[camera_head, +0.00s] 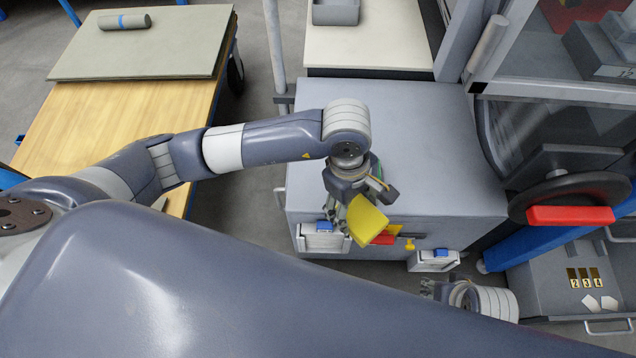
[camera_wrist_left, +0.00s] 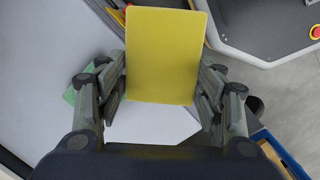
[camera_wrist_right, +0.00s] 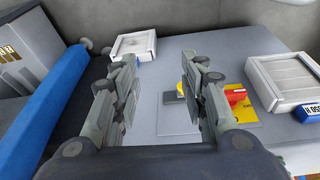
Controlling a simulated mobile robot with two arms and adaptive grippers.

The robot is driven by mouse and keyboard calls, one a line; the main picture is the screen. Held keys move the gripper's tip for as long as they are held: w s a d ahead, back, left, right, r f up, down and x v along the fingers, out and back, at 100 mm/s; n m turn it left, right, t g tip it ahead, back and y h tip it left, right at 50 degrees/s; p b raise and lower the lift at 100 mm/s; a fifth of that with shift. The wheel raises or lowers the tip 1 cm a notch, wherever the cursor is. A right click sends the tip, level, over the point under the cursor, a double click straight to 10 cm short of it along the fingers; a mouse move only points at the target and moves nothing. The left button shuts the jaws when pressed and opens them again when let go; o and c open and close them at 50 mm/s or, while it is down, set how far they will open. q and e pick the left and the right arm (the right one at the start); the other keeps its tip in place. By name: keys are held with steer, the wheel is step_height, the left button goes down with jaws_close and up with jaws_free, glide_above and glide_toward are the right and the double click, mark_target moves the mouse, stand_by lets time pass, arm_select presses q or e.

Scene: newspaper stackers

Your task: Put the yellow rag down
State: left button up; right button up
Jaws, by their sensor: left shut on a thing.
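The yellow rag (camera_head: 367,220) is a flat yellow piece held by my left gripper (camera_head: 350,212) near the front edge of the grey cabinet top (camera_head: 420,150). In the left wrist view the rag (camera_wrist_left: 166,55) is a flat rectangle between the fingers of the left gripper (camera_wrist_left: 163,90), and it hides part of what lies below. My right gripper (camera_wrist_right: 158,95) is open and empty, facing the cabinet's front. It is partly visible low in the head view (camera_head: 432,288).
A green item (camera_head: 376,166) shows behind my left gripper. A red and yellow switch (camera_wrist_right: 235,95) and white-framed boxes (camera_wrist_right: 283,82) are on the cabinet front. The cabinet top's right part is clear.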

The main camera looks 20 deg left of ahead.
arm_select(q)
steer(key=shift+d+f, duration=0.1)
steer(key=shift+f, duration=0.2)
steer(key=w+a, duration=0.3)
steer(key=a, duration=0.1)
steer(key=w+a+f, duration=0.1)
steer(key=w+a, duration=0.2)
steer(key=a, duration=0.1)
steer(key=w+a+b, duration=0.1)
steer(key=w+a, duration=0.2)
steer(key=a, duration=0.1)
steer(key=shift+w+a+f, duration=0.1)
steer(key=shift+w+f, duration=0.15)
steer(key=shift+w, duration=0.05)
steer(key=shift+w+a, duration=0.1)
steer(key=shift+f, duration=0.45)
step_height(320, 180, down, 3)
steer(key=shift+r+b, duration=0.15)
steer(key=shift+b, duration=0.15)
arm_select(e)
steer(key=v, duration=0.5)
steer(key=shift+d+r, duration=0.1)
steer(key=shift+r, duration=0.3)
steer(key=shift+f, duration=0.1)
arm_select(q)
steer(key=o, duration=1.6)
